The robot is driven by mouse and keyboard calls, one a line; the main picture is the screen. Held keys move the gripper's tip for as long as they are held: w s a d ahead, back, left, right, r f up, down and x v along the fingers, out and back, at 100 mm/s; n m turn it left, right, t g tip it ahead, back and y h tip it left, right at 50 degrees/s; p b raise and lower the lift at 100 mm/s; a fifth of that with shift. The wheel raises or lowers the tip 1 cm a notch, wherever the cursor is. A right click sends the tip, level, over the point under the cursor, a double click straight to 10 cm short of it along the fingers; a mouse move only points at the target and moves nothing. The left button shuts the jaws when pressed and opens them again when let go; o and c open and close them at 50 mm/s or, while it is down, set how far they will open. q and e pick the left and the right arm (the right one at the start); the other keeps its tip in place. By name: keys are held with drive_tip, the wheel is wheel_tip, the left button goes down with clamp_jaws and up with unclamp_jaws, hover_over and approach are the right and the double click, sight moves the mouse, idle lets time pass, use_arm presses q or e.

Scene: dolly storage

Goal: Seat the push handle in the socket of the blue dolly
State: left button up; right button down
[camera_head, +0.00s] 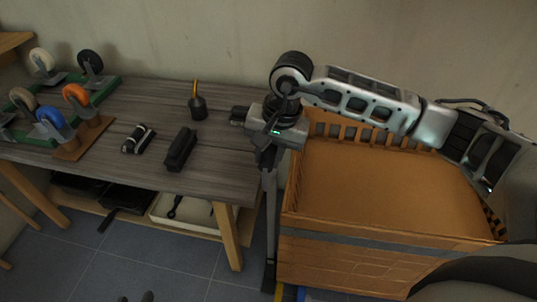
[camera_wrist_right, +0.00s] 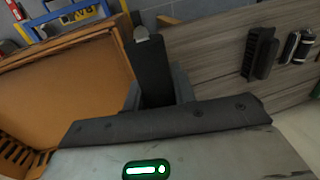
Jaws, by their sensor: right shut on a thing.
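My right gripper (camera_head: 266,156) comes in on the arm from the right and is shut on the push handle (camera_head: 269,205), a grey upright post running down towards the floor between bench and crate. In the right wrist view a dark bar with a light tip (camera_wrist_right: 152,72) stands in the jaws. The blue dolly (camera_head: 301,294) shows only as a sliver at the bottom edge, beside a yellow piece. A blue frame with yellow lettering (camera_wrist_right: 66,20) shows at the wrist view's upper left. The socket is hidden. Small dark tips at the bottom edge may be my left gripper (camera_head: 148,297).
A large orange-brown crate (camera_head: 385,241) stands close right of the handle. Open floor lies front left.

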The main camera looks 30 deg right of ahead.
drive_tip(key=shift+r, duration=0.3)
drive_tip(key=shift+r+p, duration=1.4)
drive_tip(key=shift+r, duration=1.55)
drive_tip(key=shift+r, duration=0.55)
